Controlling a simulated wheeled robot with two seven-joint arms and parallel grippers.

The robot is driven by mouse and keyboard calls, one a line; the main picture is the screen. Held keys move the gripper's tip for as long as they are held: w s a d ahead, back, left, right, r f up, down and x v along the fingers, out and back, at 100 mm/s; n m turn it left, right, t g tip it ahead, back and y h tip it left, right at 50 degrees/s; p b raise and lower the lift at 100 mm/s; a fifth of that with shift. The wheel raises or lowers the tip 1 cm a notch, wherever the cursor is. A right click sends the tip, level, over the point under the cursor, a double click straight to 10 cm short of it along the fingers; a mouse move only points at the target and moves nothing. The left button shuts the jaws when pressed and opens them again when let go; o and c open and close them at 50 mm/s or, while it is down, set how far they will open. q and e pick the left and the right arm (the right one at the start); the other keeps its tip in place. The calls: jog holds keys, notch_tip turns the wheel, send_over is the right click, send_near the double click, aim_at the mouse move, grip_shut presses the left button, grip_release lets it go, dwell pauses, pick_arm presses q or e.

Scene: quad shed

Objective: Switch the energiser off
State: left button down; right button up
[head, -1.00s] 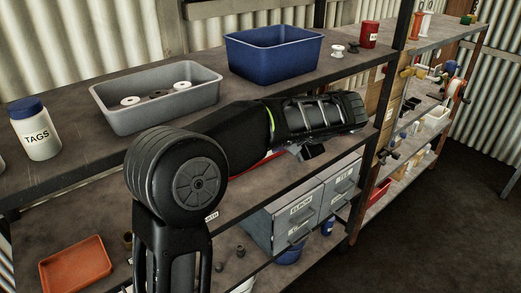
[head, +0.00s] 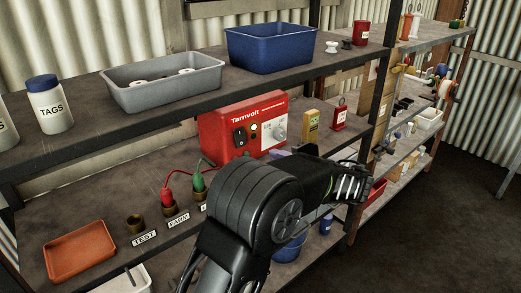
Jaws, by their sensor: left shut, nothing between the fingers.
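The energiser is a red box (head: 217,137) marked Tarnvolt on the middle shelf. I cannot tell the rocker's position. A red-clipped lead (head: 167,196) and a green-clipped lead (head: 198,181) sit at brass posts in front of it; labels read TEST and FARM, and a third is partly hidden by my arm. My left gripper (head: 366,190) is shut and empty, right of and lower than the energiser, apart from it in the picture. My right gripper is not in view.
A yellow meter (head: 312,126) and a red tag or padlock (head: 339,115) stand right of the energiser. An orange tray (head: 79,251) lies at the left. The upper shelf holds a grey tray (head: 125,93), a blue bin (head: 235,43) and a TAGS jar (head: 49,110).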

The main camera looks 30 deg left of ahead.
aim_at(242, 143)
pick_arm(q)
jog(key=p+x, duration=0.3)
jog(key=x, duration=1)
jog(key=shift+p, duration=0.35)
jog(key=shift+a+f, duration=0.1)
jog(key=shift+a, duration=0.25)
